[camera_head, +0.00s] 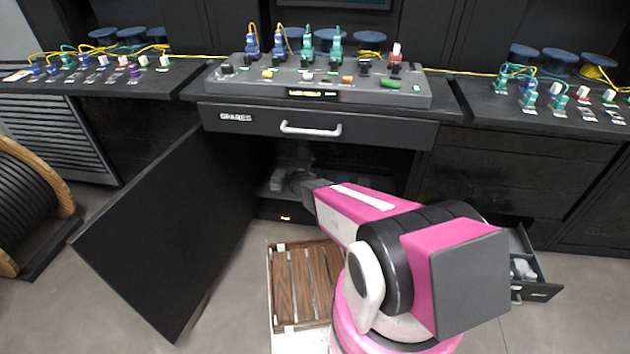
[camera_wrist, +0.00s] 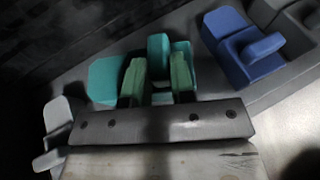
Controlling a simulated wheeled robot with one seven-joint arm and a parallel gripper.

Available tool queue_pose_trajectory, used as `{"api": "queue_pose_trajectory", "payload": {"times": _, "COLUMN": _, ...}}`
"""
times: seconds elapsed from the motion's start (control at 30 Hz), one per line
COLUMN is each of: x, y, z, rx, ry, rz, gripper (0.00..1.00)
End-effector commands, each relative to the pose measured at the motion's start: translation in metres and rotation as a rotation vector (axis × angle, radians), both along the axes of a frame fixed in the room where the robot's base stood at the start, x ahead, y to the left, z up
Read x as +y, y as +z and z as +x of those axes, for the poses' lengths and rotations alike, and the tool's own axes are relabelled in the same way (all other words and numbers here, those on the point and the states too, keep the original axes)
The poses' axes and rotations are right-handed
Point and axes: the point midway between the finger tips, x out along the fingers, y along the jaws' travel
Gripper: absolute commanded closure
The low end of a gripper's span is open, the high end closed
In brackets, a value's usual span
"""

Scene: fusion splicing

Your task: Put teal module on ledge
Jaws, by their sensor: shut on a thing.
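The teal module (camera_wrist: 106,80) is in the wrist view, directly in front of my gripper (camera_wrist: 157,78). The two green-tipped fingers are shut on its middle part, and teal shows on both sides of and between them. A grey surface, which I take for the ledge (camera_wrist: 205,92), runs behind and under the module. I cannot tell whether the module touches it. In the head view my pink arm reaches into the open cabinet under the drawer marked SPARES (camera_head: 236,118); the held module cannot be made out there.
A blue module (camera_wrist: 243,45) stands close to the right of the teal one. A pale grey piece (camera_wrist: 56,125) is at the left. The open cabinet door (camera_head: 150,235) flanks the left of the opening, and a wooden slatted crate (camera_head: 300,285) lies on the floor below.

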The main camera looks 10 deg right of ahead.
Motion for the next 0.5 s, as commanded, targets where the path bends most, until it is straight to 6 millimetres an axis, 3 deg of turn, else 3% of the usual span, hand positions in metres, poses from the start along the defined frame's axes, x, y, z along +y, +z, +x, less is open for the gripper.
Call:
{"api": "queue_pose_trajectory", "payload": {"times": 0.17, "x": -0.005, "y": -0.007, "z": 0.003, "rx": 0.000, "ry": 0.000, "rz": 0.000, "gripper": 1.00}}
{"api": "queue_pose_trajectory", "payload": {"times": 0.5, "x": -0.005, "y": -0.044, "z": 0.003, "rx": 0.001, "ry": 0.000, "rz": -0.001, "gripper": 1.00}}
